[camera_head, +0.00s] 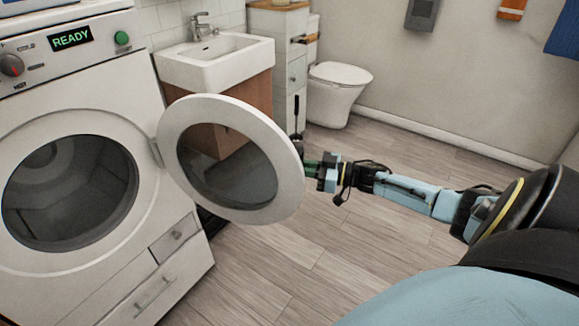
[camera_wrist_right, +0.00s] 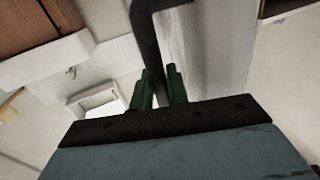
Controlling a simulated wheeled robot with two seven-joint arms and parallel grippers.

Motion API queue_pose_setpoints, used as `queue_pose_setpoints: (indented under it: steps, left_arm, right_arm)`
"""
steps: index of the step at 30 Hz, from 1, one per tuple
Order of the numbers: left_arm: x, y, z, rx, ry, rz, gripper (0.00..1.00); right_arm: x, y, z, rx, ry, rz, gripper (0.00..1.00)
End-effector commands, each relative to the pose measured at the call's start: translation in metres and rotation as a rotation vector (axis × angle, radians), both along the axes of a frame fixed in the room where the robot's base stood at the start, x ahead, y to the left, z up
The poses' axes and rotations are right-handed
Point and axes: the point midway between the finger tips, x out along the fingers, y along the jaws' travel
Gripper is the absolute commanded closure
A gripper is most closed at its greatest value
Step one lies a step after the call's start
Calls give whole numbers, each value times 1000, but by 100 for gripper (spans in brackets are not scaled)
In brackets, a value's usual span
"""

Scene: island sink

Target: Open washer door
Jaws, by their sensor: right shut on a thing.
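The white washer (camera_head: 85,85) stands at the left of the head view. Its round door (camera_head: 282,135) is swung well out from the body on its left-side hinge, and the dark drum opening (camera_head: 70,190) is exposed. My right gripper (camera_head: 312,168) is at the door's free right edge, shut on it. In the right wrist view, the two green fingertips (camera_wrist_right: 161,85) close around a dark curved strip at the door's edge; I cannot tell if it is a handle or the rim. The door's pale surface (camera_wrist_right: 215,45) lies just right of the fingers. My left gripper is not in view.
A white sink (camera_head: 215,60) on a wooden cabinet stands behind the door. A toilet (camera_head: 338,85) and a narrow drawer unit (camera_head: 278,55) are at the back. The wooden floor (camera_head: 370,260) is clear in front of the door.

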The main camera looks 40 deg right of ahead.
Motion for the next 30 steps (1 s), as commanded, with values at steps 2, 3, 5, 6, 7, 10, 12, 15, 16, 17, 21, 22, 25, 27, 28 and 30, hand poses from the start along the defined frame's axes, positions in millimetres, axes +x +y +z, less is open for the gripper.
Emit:
queue_pose_setpoints:
  steps: [2, 3, 5, 6, 7, 10, 12, 15, 16, 17, 21, 22, 25, 27, 28, 30]
  left_arm:
    - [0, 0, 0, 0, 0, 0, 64]
    - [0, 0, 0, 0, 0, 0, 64]
    - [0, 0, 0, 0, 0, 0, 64]
    - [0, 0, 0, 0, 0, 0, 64]
    - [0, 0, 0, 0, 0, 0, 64]
    - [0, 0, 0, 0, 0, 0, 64]
    - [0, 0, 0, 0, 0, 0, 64]
    - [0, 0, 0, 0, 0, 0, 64]
    - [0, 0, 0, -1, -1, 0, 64]
    - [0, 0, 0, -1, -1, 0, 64]
    - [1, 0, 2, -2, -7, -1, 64]
    - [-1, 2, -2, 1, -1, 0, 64]
    - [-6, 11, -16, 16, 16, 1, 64]
    - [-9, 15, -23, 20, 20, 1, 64]
    - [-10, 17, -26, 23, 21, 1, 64]
    - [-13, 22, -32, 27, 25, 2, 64]
  right_arm:
    - [-1, -2, -2, -2, 6, -4, 100]
    - [-1, -2, -2, -2, 6, -4, 100]
    - [-1, -2, -2, -2, 6, -4, 100]
    - [-1, -2, -2, -2, 6, -4, 100]
    - [-1, -2, -2, -2, 6, -4, 100]
    - [0, -1, -2, -2, 6, -2, 77]
    - [0, 0, -1, -1, 4, -1, 77]
    - [0, 0, -1, -2, 3, 0, 77]
    - [0, 0, -1, -2, 3, 0, 77]
    - [0, 0, 0, -1, 2, 0, 77]
    - [-8, -6, 0, -1, 4, -1, 77]
    - [-11, -8, 0, -1, 5, -1, 77]
    - [-27, -18, 0, -2, 7, -2, 77]
    - [-41, -27, 0, -3, 9, -2, 77]
    - [-47, -31, 1, -3, 8, -1, 77]
    - [-61, -40, 0, -2, 9, -2, 77]
